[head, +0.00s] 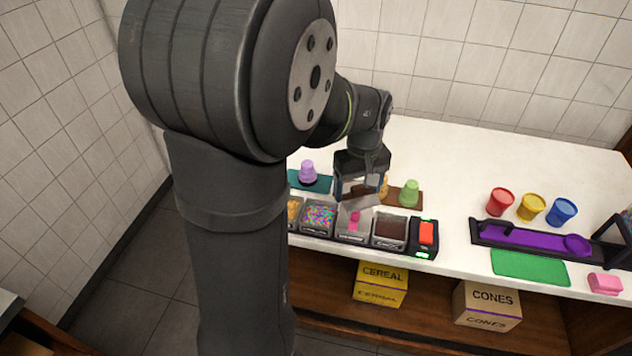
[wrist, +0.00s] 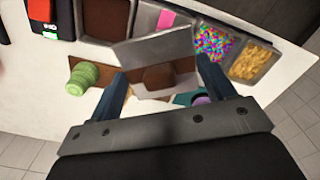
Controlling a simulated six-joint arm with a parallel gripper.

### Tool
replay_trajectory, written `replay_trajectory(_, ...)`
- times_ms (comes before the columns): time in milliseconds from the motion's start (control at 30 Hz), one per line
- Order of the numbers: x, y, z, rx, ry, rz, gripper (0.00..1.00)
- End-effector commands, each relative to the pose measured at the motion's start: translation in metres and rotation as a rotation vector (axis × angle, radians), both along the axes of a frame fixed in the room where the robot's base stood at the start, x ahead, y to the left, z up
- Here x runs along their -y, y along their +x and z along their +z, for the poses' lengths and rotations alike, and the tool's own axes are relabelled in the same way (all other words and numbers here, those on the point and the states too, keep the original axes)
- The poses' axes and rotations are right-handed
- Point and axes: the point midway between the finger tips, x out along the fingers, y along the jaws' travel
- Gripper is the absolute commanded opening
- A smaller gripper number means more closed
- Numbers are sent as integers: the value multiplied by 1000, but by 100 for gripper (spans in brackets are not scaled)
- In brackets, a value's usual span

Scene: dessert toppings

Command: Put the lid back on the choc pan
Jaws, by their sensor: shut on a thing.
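My gripper (head: 360,188) is shut on a grey metal lid (head: 361,203) and holds it tilted just behind the row of pans. In the wrist view the lid (wrist: 150,52) sits between the two fingers, with a brown patch on its face. The choc pan (head: 389,231) is uncovered and shows dark brown contents; it also shows in the wrist view (wrist: 104,16). The lid is apart from it, behind and to its left in the head view. The lid partly hides the grey pan beside the choc pan.
A grey pan with a pink piece (head: 355,218), a sprinkles pan (head: 317,215) and a cereal pan (head: 293,209) stand left of the choc pan. A red-buttoned box (head: 425,238) stands right. Green (head: 409,192) and purple (head: 307,171) cups stand behind.

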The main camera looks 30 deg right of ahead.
Motion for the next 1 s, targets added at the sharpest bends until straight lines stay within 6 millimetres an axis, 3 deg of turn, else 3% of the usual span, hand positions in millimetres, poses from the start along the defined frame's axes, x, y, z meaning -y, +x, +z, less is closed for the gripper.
replay_trajectory(33, 13, -14, 0, 0, 0, -98, 49)
replay_trajectory(200, 41, -50, 0, 0, 0, -372, 49)
replay_trajectory(367, 54, -68, 0, 0, 0, -512, 49)
replay_trajectory(567, 57, -73, -6, -1, 1, -552, 49)
replay_trajectory(1000, 56, -73, -45, -2, 2, -549, 49)
